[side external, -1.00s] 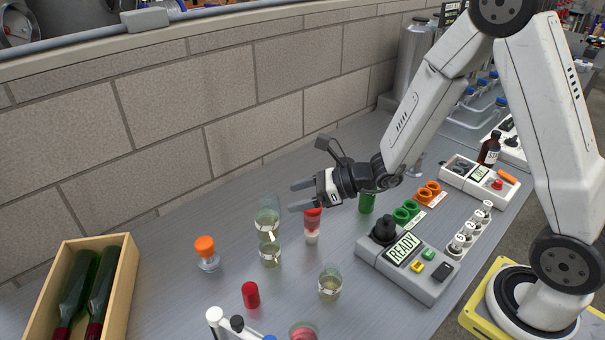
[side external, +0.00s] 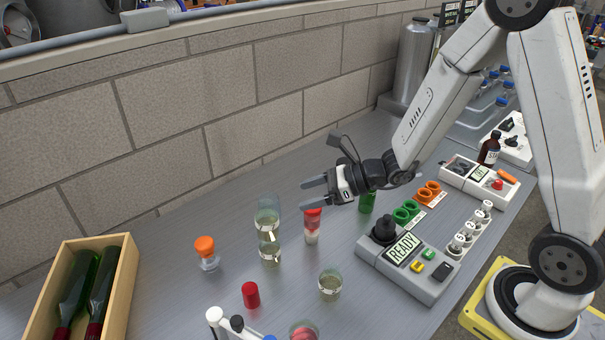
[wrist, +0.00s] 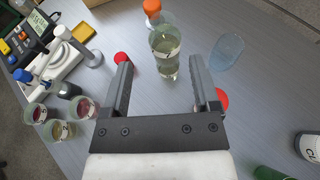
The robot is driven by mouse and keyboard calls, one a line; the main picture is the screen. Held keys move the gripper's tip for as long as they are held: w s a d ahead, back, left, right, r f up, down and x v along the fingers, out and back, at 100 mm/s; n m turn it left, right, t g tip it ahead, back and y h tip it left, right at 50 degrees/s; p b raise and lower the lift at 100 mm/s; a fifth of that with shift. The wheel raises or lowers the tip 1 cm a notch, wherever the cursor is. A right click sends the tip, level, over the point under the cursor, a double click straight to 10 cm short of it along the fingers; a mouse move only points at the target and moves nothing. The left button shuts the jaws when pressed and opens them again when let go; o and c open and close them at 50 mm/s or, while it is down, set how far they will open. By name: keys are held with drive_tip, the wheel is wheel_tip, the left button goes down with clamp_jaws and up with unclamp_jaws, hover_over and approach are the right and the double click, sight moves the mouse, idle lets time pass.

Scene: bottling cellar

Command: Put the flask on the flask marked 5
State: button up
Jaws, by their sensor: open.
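Two clear flasks line up one above the other in the side view: an upper flask (side external: 267,212) and a lower flask (side external: 270,255) with pale yellow liquid. The upper appears to rest upright on the lower; their marks are not readable. My gripper (side external: 303,195) is open and empty, to the right of the upper flask and clear of it. In the wrist view, the flasks show as one glass column (wrist: 165,45) beyond and between the open fingertips (wrist: 162,62); there I cannot separate upper from lower.
A red-capped tube (side external: 312,228) stands below my gripper. An orange-stoppered flask (side external: 207,255), a red cap (side external: 251,294) and a beaker (side external: 330,284) stand nearby. A READY device (side external: 408,262) is right, a bottle crate (side external: 127,262) left. Bench between crate and orange stopper is clear.

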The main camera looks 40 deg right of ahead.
drive_tip(key=s+a+f+n+g+h, duration=0.1)
drive_tip(key=s+f+n+g+h, duration=0.1)
drive_tip(key=s+n+g, duration=0.8)
drive_tip(key=s+d+n+t+h, duration=0.3)
drive_tip(key=d+n+h, duration=0.4)
drive_tip(key=n, duration=0.9)
drive_tip(key=shift+d+r+n+h, duration=0.3)
drive_tip(key=shift+d+r+n, duration=0.15)
drive_tip(key=shift+d, duration=0.25)
